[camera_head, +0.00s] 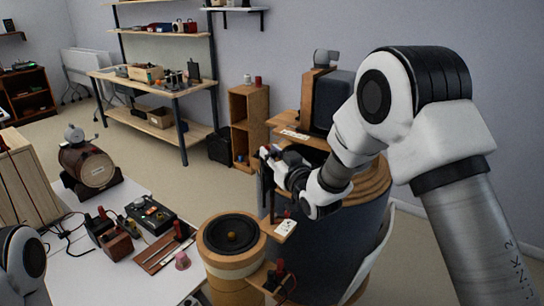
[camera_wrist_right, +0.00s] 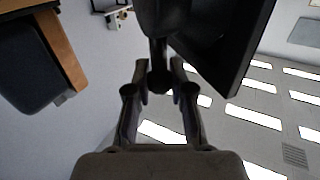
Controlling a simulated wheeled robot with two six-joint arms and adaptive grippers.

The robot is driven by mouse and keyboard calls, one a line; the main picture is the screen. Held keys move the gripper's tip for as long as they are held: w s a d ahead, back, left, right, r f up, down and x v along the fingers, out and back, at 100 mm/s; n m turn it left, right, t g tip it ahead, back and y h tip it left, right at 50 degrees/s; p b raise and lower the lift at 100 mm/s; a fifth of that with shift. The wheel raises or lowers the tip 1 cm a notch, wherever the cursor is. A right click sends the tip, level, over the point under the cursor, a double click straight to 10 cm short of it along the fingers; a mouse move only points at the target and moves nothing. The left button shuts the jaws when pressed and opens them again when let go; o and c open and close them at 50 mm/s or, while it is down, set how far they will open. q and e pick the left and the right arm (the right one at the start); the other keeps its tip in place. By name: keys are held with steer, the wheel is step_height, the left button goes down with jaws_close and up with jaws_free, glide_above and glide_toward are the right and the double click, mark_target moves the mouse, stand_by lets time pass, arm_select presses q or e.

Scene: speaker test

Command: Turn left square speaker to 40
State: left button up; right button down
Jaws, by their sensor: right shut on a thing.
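My right gripper (camera_head: 267,155) is beside the upper part of a thin dark upright panel (camera_head: 264,190), which looks like the left square speaker seen nearly edge-on. In the right wrist view my right gripper (camera_wrist_right: 160,78) is shut on a dark narrow part under a rounded dark body. A flat dark square panel (camera_wrist_right: 232,45) tilts at the upper right there. No angle scale can be read. Another dark square speaker (camera_head: 331,102) stands on a wooden stand at the back, also seen in the wrist view (camera_wrist_right: 35,65). My left gripper is out of view.
A round black speaker (camera_head: 231,235) on a wooden drum stands left of the panel. A white table (camera_head: 85,270) holds a barrel (camera_head: 88,167), a control box (camera_head: 150,214) and small parts. A wooden shelf (camera_head: 248,128) stands behind. Open floor lies at middle left.

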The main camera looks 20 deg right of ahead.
steer(key=c, duration=1)
jaws_free()
steer(key=s+d, duration=0.2)
steer(key=s, duration=0.9)
steer(key=shift+s, duration=0.4)
steer(key=shift+d, duration=0.1)
